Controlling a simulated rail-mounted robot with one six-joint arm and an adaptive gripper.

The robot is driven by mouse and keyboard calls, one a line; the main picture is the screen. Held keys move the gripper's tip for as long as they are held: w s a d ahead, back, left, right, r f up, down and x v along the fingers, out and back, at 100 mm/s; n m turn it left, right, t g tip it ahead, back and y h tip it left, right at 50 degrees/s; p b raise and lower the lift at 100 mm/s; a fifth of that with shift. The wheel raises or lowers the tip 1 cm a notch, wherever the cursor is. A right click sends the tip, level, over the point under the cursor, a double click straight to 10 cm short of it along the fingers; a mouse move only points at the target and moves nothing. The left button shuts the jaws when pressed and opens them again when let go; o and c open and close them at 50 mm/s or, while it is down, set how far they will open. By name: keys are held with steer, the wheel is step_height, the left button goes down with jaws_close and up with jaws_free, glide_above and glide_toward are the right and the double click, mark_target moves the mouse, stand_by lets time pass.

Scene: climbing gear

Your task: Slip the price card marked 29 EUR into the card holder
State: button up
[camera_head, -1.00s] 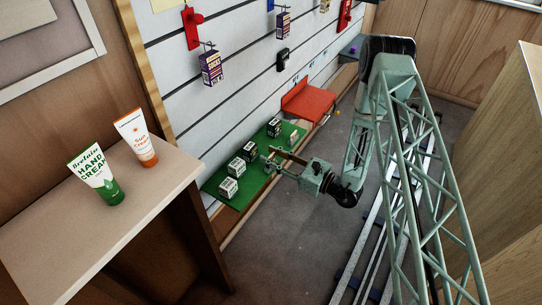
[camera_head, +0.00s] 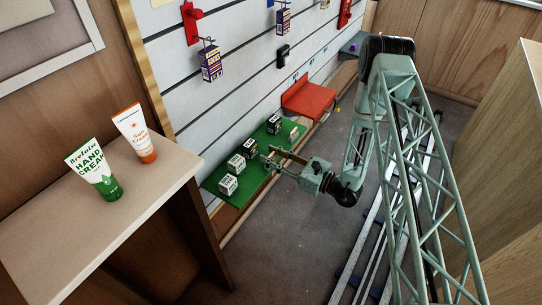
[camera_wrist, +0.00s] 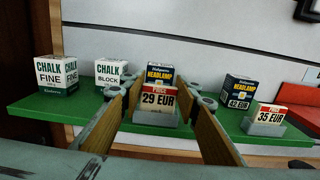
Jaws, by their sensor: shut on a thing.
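The 29 EUR price card (camera_wrist: 158,98) has a red band and stands upright between the two fingers of my gripper (camera_wrist: 165,98) in the wrist view. My gripper is shut on it. A grey block, apparently a card holder (camera_wrist: 156,118), shows at the card's lower edge. I cannot tell whether the card sits in it or only stands in front of it. A headlamp box (camera_wrist: 160,74) is right behind the card. In the head view my gripper (camera_head: 268,159) reaches over the green shelf (camera_head: 222,198); the card is too small to make out there.
Chalk boxes (camera_wrist: 57,73) (camera_wrist: 109,72) stand left of my fingers. To the right are another headlamp box (camera_wrist: 238,92) with a 42 EUR label and a 35 EUR card (camera_wrist: 269,115) in a grey holder. A slatted wall rises behind, with a red shelf (camera_head: 308,98) farther along.

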steer(key=o, duration=0.8)
steer(key=shift+o, duration=0.2)
steer(key=shift+s+d, duration=0.1)
steer(key=shift+d, duration=0.05)
steer(key=v, duration=1.1)
steer(key=shift+s+d, duration=0.15)
steer(key=shift+d, duration=0.15)
stand_by(0.8)
